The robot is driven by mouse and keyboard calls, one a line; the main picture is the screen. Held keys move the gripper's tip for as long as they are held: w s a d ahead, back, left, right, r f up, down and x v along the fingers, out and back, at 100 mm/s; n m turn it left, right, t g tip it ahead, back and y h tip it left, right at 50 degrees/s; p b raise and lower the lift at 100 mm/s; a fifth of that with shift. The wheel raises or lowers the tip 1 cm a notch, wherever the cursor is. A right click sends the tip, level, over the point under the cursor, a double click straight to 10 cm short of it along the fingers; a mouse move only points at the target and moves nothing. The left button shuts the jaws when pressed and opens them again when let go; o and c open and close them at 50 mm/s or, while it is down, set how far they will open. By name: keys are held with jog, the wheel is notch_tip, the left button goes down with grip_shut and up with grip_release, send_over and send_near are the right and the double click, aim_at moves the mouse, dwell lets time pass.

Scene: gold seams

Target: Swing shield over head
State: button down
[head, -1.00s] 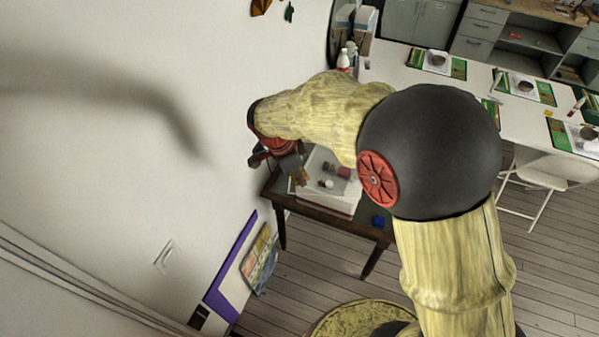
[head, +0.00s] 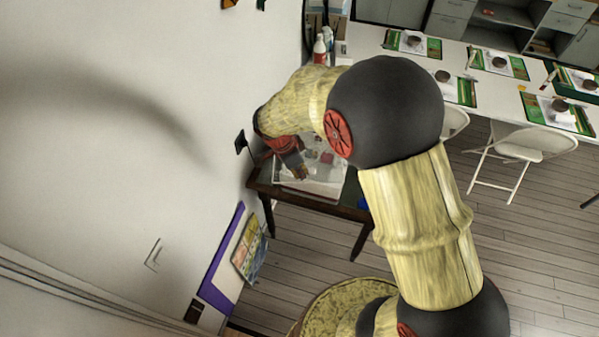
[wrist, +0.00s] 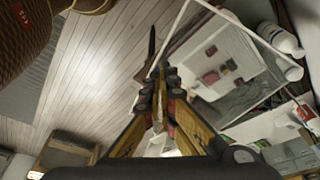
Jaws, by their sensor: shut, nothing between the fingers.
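A clear pane in a white frame (wrist: 262,38), which looks like the shield, shows right of my gripper in the wrist view. Small red and grey items show through or inside it. In the head view a pale pane or tray (head: 322,186) lies on the dark small table (head: 340,211) by the wall. My gripper (wrist: 162,78) is shut and empty, its tips close to the frame's left edge; I cannot tell if they touch. In the head view my gripper (head: 303,175) is at the left part of the pale pane. I cannot make out a head.
A white bottle (wrist: 280,38) stands beyond the pane. The white wall (head: 120,90) is close on the left, with a dark outlet (head: 240,142). A long white table (head: 460,62) with several place settings and folding chairs (head: 522,146) are on the right. Floor between is clear.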

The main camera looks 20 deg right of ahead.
aim_at(313, 172)
jog(key=shift+w+d+f+n+t+b, duration=0.15)
jog(key=shift+d+n+b, duration=0.3)
jog(key=shift+d, duration=0.5)
jog(key=shift+w+d+r+n+t+b, duration=0.15)
jog(key=shift+d+n+b, duration=0.3)
jog(key=shift+d, duration=0.45)
jog(key=d+n, duration=0.1)
jog(key=d, duration=0.1)
jog(key=w+d+n+b, duration=0.1)
jog(key=d, duration=0.2)
jog(key=shift+w+d+f+n+t+y, duration=0.1)
jog(key=shift+w+d+n+t+y, duration=0.2)
jog(key=shift+n+t, duration=0.1)
jog(key=w+d+n, duration=0.1)
jog(key=d, duration=0.1)
jog(key=w+d+n, duration=0.1)
jog(key=d, duration=0.1)
jog(key=w+d+n, duration=0.1)
jog(key=w, duration=0.1)
jog(key=shift+d+n+t+y, duration=0.3)
jog(key=shift+d+n+t, duration=0.1)
jog(key=w+d+n+y, duration=0.1)
jog(key=w+d+n, duration=0.2)
jog(key=w+d, duration=0.3)
jog(key=shift+w+n+t, duration=0.3)
jog(key=shift+w, duration=2.1)
jog(key=shift+s, duration=0.1)
